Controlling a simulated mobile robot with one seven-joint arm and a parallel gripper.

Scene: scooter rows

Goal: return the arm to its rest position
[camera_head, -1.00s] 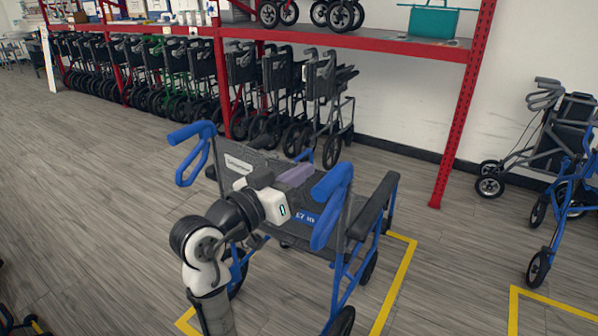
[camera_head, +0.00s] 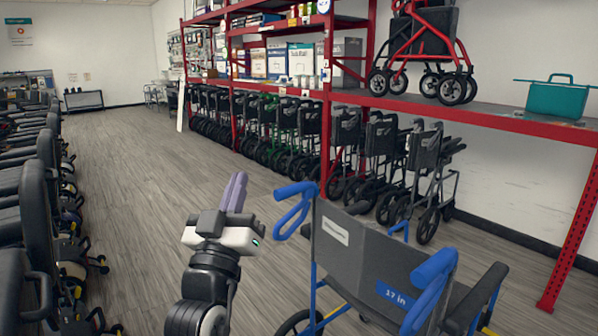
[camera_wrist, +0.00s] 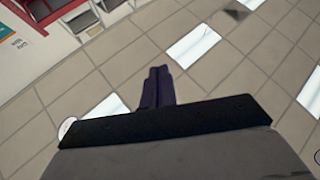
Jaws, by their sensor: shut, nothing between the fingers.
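My gripper (camera_head: 234,192) stands in the lower middle of the head view, its two purple fingers pointing up and held together, with nothing between them. It is just left of the blue-handled wheelchair (camera_head: 360,260) and apart from it. In the wrist view the shut fingers (camera_wrist: 158,87) show against the tiled ceiling. The wheelchair has a dark back panel with a blue "17 in" label.
A row of folded wheelchairs (camera_head: 290,130) stands under the red shelf rack (camera_head: 470,115). A red rollator (camera_head: 425,45) and a teal bag (camera_head: 556,98) are on the shelf. Dark chairs (camera_head: 38,200) line the left side. The grey floor between (camera_head: 140,170) is clear.

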